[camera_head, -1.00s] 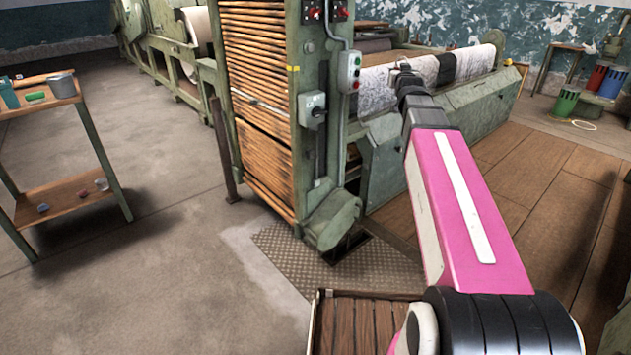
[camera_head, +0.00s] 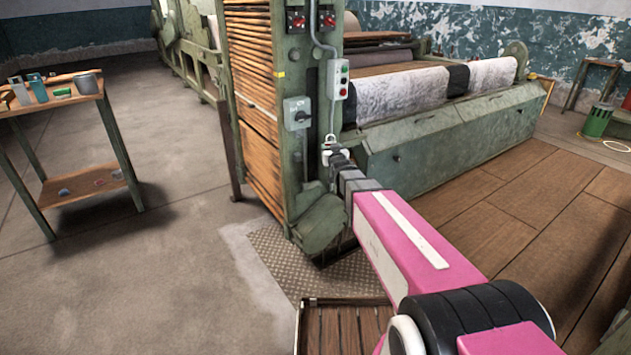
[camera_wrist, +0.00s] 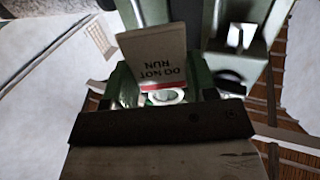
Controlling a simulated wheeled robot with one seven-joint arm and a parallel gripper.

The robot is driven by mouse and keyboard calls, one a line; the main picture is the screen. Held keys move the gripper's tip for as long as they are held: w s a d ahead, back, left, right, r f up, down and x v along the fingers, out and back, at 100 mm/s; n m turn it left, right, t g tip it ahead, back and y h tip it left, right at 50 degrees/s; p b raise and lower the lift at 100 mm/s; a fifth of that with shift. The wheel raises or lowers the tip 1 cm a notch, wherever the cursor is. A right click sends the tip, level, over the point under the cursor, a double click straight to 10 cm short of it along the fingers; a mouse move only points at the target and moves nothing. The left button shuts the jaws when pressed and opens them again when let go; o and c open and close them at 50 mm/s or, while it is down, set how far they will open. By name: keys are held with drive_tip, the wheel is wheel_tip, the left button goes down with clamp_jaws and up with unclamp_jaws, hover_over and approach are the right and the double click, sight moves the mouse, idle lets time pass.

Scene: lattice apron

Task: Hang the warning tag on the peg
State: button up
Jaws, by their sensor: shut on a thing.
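My gripper (camera_head: 336,154) is at the lower front of the green machine post, below the grey switch box, in the head view. In the wrist view my gripper (camera_wrist: 163,98) is shut on the warning tag (camera_wrist: 153,58), a pale card with a red band and the words "DO NOT RUN" upside down. A white ring (camera_wrist: 172,95) shows at the tag's edge, between the fingers. A small white shape (camera_head: 329,140) shows at the gripper tip in the head view; I cannot tell whether it is the tag. I cannot make out the peg.
The green machine post (camera_head: 300,170) carries a grey switch box (camera_head: 298,112) and a button box (camera_head: 339,80) with a hanging cable. A green cabinet (camera_head: 450,130) stands to the right. Open floor lies between.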

drive_tip(key=s+a+f+n+y, duration=0.1)
drive_tip(key=s+a+f, duration=0.15)
drive_tip(key=f, duration=0.35)
drive_tip(key=s+a+f+y, duration=0.1)
drive_tip(key=a+f, duration=0.3)
drive_tip(key=f, duration=0.2)
drive_tip(key=w+a, duration=0.3)
drive_tip(key=w, duration=0.2)
drive_tip(key=shift+w+a+f+g, duration=0.2)
drive_tip(key=shift+w+a+g, duration=0.05)
drive_tip(key=shift+w+g, duration=0.1)
drive_tip(key=shift+w+a+f, duration=0.1)
drive_tip(key=shift+w+a, duration=0.4)
drive_tip(key=shift+w, duration=0.2)
drive_tip(key=shift+w+a, duration=0.45)
drive_tip(key=shift+w, duration=0.2)
idle(1.7)
drive_tip(key=shift+w+a+f, duration=0.1)
drive_tip(key=shift+w+f, duration=0.05)
drive_tip(key=shift+f, duration=0.25)
idle(0.9)
idle(0.5)
drive_tip(key=o, duration=1)
drive_tip(key=shift+c, duration=0.2)
